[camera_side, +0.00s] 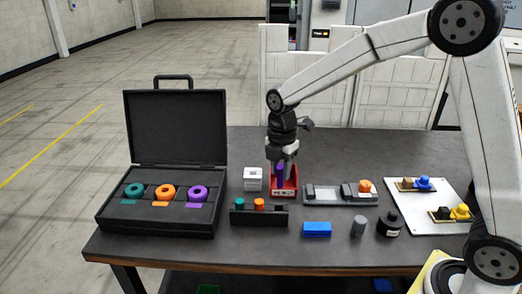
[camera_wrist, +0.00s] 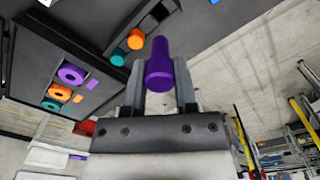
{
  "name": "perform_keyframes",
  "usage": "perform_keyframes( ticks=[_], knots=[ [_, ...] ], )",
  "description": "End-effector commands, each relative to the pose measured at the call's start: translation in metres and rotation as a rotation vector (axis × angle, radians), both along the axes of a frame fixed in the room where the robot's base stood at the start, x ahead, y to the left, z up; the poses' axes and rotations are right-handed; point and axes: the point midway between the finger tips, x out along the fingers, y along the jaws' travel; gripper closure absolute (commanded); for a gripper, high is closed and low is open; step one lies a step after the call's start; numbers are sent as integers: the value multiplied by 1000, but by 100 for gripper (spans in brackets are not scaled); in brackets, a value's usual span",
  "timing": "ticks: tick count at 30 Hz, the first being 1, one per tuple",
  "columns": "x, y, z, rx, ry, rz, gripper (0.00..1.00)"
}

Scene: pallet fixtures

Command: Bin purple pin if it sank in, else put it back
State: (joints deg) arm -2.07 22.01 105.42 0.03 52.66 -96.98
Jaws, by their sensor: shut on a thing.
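My gripper (camera_side: 287,156) points down over the red bin (camera_side: 284,192) and is shut on the purple pin (camera_side: 280,173). In the wrist view the purple pin (camera_wrist: 159,64) stands between the two fingers (camera_wrist: 159,82). The pin's lower end overlaps the bin in the side view; I cannot tell whether it is below the rim. The black rack (camera_side: 270,217) in front holds a teal pin (camera_side: 239,204) and an orange pin (camera_side: 259,204), with no pin at its right end. A bit of the red bin (camera_wrist: 85,128) shows in the wrist view.
An open black case (camera_side: 160,225) with teal, orange and purple rings stands left. A white box (camera_side: 253,179) is beside the bin. A grey fixture (camera_side: 328,195), blue block (camera_side: 317,229), grey cylinder (camera_side: 358,227), black round object (camera_side: 390,224) and white board (camera_side: 425,215) lie right.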

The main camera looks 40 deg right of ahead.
Motion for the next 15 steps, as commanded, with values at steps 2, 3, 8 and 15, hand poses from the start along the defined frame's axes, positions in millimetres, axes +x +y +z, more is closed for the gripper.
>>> perform_keyframes(
  ticks=[2, 3, 8, 15],
  knots=[
    [0, 0, 0, 0, 0, 0, 100],
    [0, 0, -1, 0, 0, 0, 100],
    [0, 0, -5, 0, 0, 0, 100],
    [0, 0, -17, 0, 1, 0, 100]
  ],
)
